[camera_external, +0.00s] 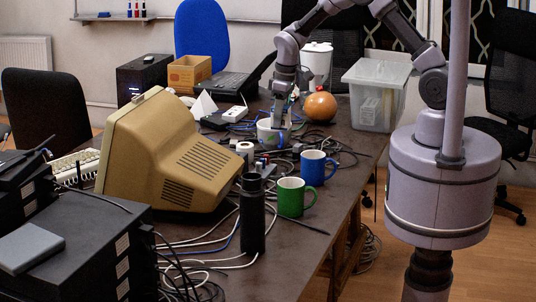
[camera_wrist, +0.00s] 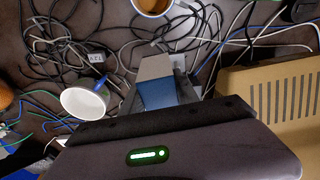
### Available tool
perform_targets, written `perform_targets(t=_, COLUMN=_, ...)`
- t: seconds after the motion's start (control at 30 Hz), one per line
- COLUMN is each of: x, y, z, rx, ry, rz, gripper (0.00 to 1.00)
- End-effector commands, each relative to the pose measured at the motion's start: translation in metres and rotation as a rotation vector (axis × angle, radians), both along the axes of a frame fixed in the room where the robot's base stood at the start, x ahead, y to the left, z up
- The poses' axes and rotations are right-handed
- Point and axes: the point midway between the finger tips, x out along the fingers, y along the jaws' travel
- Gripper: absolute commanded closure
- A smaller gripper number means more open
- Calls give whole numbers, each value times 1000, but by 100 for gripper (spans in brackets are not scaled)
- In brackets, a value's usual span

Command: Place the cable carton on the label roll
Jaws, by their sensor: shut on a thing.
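My gripper (camera_external: 282,112) hangs over the cluttered table, close above and partly in front of a white bowl (camera_external: 267,137). In the wrist view, my gripper (camera_wrist: 159,100) is shut on a small box with a blue face and a grey-beige side, which I take as the cable carton (camera_wrist: 158,94). In the external view the carton is hard to make out. A brown-centred round thing cut off at the wrist view's top may be that roll or a mug.
The beige monitor (camera_external: 165,155) stands left of the roll. A blue mug (camera_external: 315,168), a green mug (camera_external: 293,197) and a black bottle (camera_external: 252,215) stand in front. An orange ball (camera_external: 320,107) and a clear bin (camera_external: 375,92) are behind right. Loose cables cover much of the table.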

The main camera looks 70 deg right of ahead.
Motion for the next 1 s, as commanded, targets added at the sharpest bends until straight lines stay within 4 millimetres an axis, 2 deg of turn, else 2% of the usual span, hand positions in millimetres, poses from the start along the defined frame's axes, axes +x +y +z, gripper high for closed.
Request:
perform_targets(t=0.1, x=-1, y=-25, z=0, rx=-1, ry=-1, rz=-51, gripper=100)
perform_targets(t=0.2, x=-2, y=-39, z=-4, rx=0, ry=0, rz=-82, gripper=100)
perform_targets(t=0.4, x=-2, y=-36, z=-38, rx=0, ry=2, rz=-76, gripper=100)
perform_targets(t=0.57, x=5, y=-37, z=-52, rx=-1, ry=-1, rz=-75, gripper=100)
perform_targets(t=0.67, x=30, y=-44, z=-57, rx=-1, ry=-4, rz=-76, gripper=100)
perform_targets(t=0.9, x=106, y=-63, z=-66, rx=-1, ry=-1, rz=-76, gripper=100)
perform_targets(t=1.0, x=129, y=-69, z=-68, rx=0, ry=0, rz=-76, gripper=100)
